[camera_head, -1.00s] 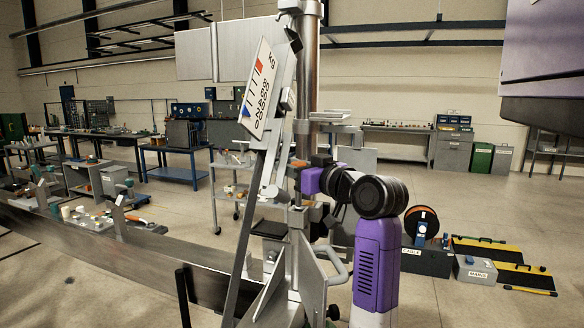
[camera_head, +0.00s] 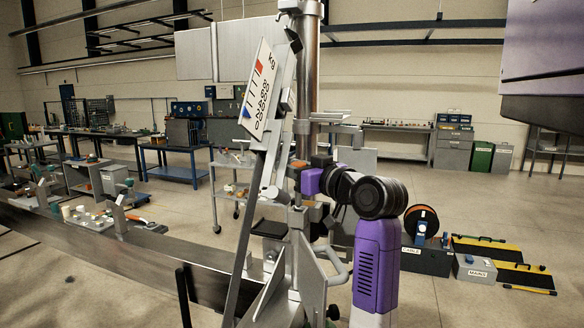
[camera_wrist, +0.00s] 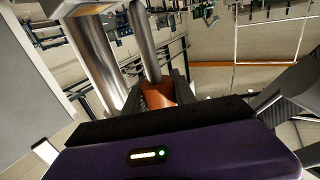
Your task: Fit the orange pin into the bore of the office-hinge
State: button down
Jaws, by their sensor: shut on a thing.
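My gripper (camera_wrist: 158,88) is shut on the orange pin (camera_wrist: 157,95) in the wrist view. The pin has an orange lower part between the dark fingers and a bare metal shank pointing up the picture. The shank's far end is near the top edge, close to a grey metal part (camera_wrist: 60,6). In the head view my gripper (camera_head: 300,172) is beside the post, with a little of the orange pin (camera_head: 298,163) showing above it. A grey bracket (camera_head: 338,128), possibly the office-hinge, is on the post above. I cannot see its bore or whether the shank is in it.
A thick metal post (camera_head: 306,70) stands behind my gripper and shows beside the pin in the wrist view (camera_wrist: 97,60). A tilted board with a printed scale (camera_head: 258,92) leans close on the left. A long metal rail (camera_head: 110,255) runs low at left.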

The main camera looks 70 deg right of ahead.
aim_at(296, 194)
jog(key=shift+f+b, duration=2.3)
jog(key=shift+f, duration=0.9)
jog(key=c, duration=0.9)
grip_release()
jog(key=shift+c, duration=0.2)
jog(key=p+v, duration=0.1)
jog(key=v, duration=0.6)
jog(key=shift+s+a, duration=0.2)
jog(key=shift+s, duration=0.15)
